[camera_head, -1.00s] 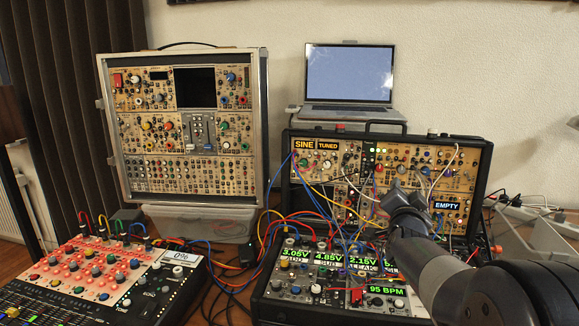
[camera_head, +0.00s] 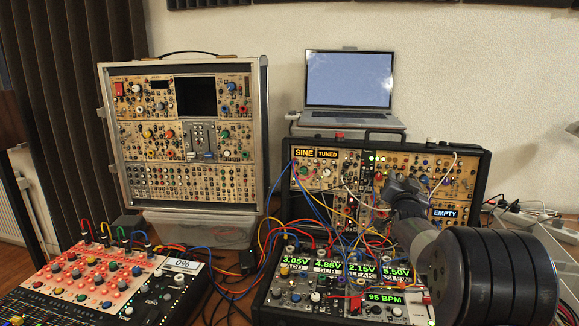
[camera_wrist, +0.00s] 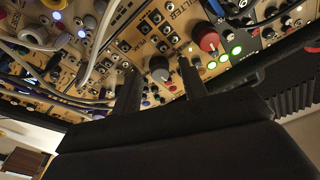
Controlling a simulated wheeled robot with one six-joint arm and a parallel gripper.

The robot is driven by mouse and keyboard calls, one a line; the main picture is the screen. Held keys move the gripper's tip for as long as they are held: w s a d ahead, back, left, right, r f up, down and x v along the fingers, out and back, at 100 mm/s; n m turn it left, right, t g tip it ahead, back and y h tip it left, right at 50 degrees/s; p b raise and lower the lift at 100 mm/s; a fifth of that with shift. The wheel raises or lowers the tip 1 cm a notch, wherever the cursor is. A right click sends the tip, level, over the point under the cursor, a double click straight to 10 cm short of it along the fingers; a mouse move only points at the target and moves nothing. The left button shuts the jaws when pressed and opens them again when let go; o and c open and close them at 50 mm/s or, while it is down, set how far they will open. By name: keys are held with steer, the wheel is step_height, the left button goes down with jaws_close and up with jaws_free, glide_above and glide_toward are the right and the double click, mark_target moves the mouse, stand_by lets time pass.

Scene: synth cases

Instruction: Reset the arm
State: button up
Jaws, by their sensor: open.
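My gripper (camera_head: 403,188) is at the right of the head view, in front of the tan modular synth case (camera_head: 487,165) with the SINE, TUNED and EMPTY labels. In the wrist view its two dark fingers (camera_wrist: 160,82) stand apart with nothing held between them. Knobs, jacks and patch cables of a tan panel (camera_wrist: 140,45) show beyond the fingertips. A grey knob (camera_wrist: 159,68) appears between the fingers in the picture; I cannot tell whether anything touches. My arm hides part of the cases behind it.
A lower case (camera_head: 300,300) with green voltage displays lies below my gripper, crossed by loose cables. A red-lit mixer (camera_head: 100,275) is at front left. A tall synth case (camera_head: 262,130) and a laptop (camera_head: 348,80) stand behind. Open air lies above the right case.

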steer(key=n+p, duration=0.2)
steer(key=n, duration=0.1)
steer(key=n+y+p, duration=0.1)
steer(key=n+p, duration=0.1)
steer(key=shift+d+r, duration=0.1)
steer(key=shift+r, duration=0.2)
steer(key=n+y+p, duration=0.1)
steer(key=n+p, duration=0.3)
steer(key=n+y+p, duration=0.1)
steer(key=n+p, duration=0.2)
steer(key=p, duration=0.1)
steer(key=n+y+p, duration=0.1)
steer(key=n+p, duration=0.2)
steer(key=p, duration=0.1)
steer(key=shift+s+d+n, duration=0.1)
steer(key=shift+n, duration=0.3)
steer(key=shift+n+g+p, duration=0.3)
steer(key=shift+n+p, duration=0.3)
steer(key=shift+p, duration=0.55)
steer(key=shift+f+n, duration=0.15)
steer(key=shift+n, duration=0.15)
